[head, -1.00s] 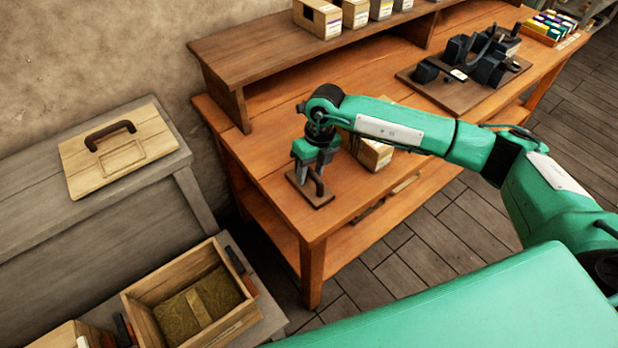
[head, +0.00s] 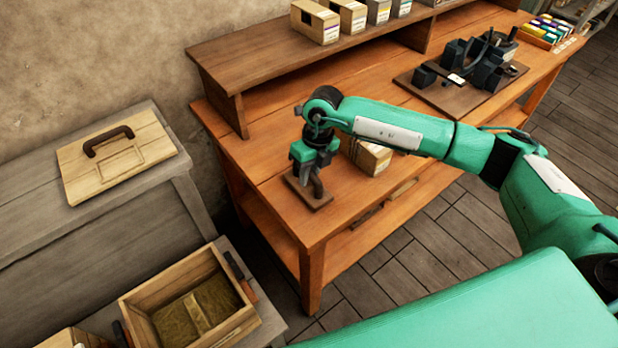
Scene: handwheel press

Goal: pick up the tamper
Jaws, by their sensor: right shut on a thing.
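The tamper (head: 323,201) has a flat, square brown plate and a dark upright handle. It rests on the near left corner of the orange wooden bench, as far as I can see. My right gripper (head: 313,180) points down over the plate and is shut on the tamper's handle. Its fingers hide part of the handle. My left gripper is not in view.
A box (head: 372,157) stands on the bench behind my right forearm. The bench (head: 290,219) has a raised shelf (head: 265,62) with several boxes. A black press-like device (head: 470,65) sits farther right. An open crate (head: 236,325) and a wooden lid (head: 127,172) are at left.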

